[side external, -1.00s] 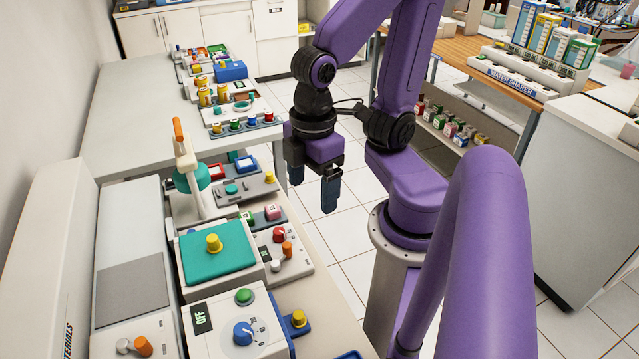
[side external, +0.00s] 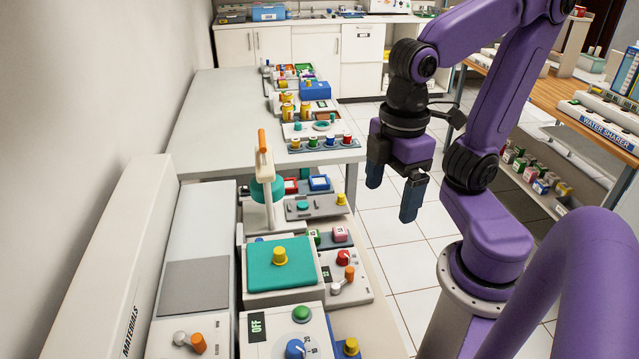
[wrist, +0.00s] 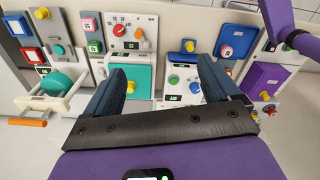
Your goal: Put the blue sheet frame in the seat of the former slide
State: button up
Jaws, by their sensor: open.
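The blue sheet frame (side external: 319,183) lies beyond a grey plate, beside a red frame; in the wrist view it is at the upper left edge (wrist: 17,26). A white unit with a teal dome (side external: 275,189) and an orange-tipped handle (side external: 262,141) stands just left of it; it also shows at the left of the wrist view (wrist: 57,84). It looks like the former; its slide and seat are not clear to me. My gripper (side external: 393,189) is open and empty, fingers down, to the right of the bench and apart from everything. In the wrist view the fingers (wrist: 161,76) are wide apart.
A grey plate (side external: 330,208) with teal and yellow knobs is in front. A teal-lidded box (side external: 282,270) and dial panels fill the near bench. A white table (side external: 215,125) holds several bottles. Open floor lies beneath my gripper.

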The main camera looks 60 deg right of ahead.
jog(key=w+d+r+m, duration=0.1)
jog(key=w+d+m, duration=0.1)
jog(key=w+m, duration=0.65)
jog(key=w+d+r+m, duration=0.1)
jog(key=w+d+m, duration=0.15)
jog(key=w, duration=1.05)
jog(key=m, duration=1)
send_over(319, 182)
jog(key=f, duration=2.2)
jog(key=shift+w+a, duration=0.15)
jog(key=shift+w, duration=0.1)
jog(key=shift+s+d+f, duration=0.1)
jog(key=shift+d+f, duration=0.05)
jog(key=shift+f, duration=1.4)
jog(key=shift+s+d+f, duration=0.1)
jog(key=shift+f, duration=1.4)
jog(key=c, duration=1.2)
jog(key=shift+r, duration=0.1)
